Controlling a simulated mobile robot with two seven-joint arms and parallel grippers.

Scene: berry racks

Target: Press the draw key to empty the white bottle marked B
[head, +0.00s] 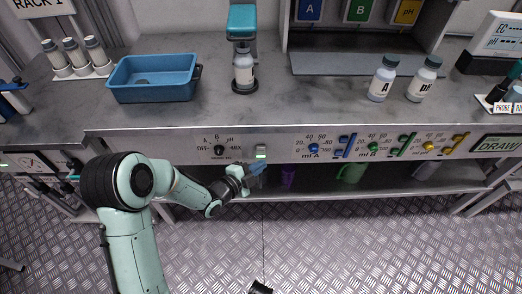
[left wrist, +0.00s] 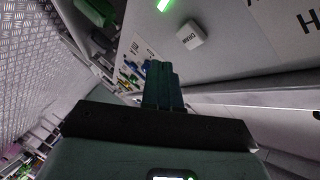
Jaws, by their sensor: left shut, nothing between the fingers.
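A white bottle (head: 243,70) with a dark cap stands upright on a round black base under a teal dispensing head (head: 242,22); I cannot read its mark. The draw key (head: 261,151) is a small pale block on the bench's front panel, roughly below that bottle. In the left wrist view the key (left wrist: 190,37) reads DRAW. My left gripper (head: 259,168) is just below the key in the head view, its blue fingers shut and empty. In the left wrist view the fingertips (left wrist: 158,66) point toward the panel, with a gap to the key in the picture.
Bottles marked A (head: 381,82) and pH (head: 423,82) stand at the right. A selector knob (head: 219,151) and coloured dials line the panel. Jugs stand on the shelf below.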

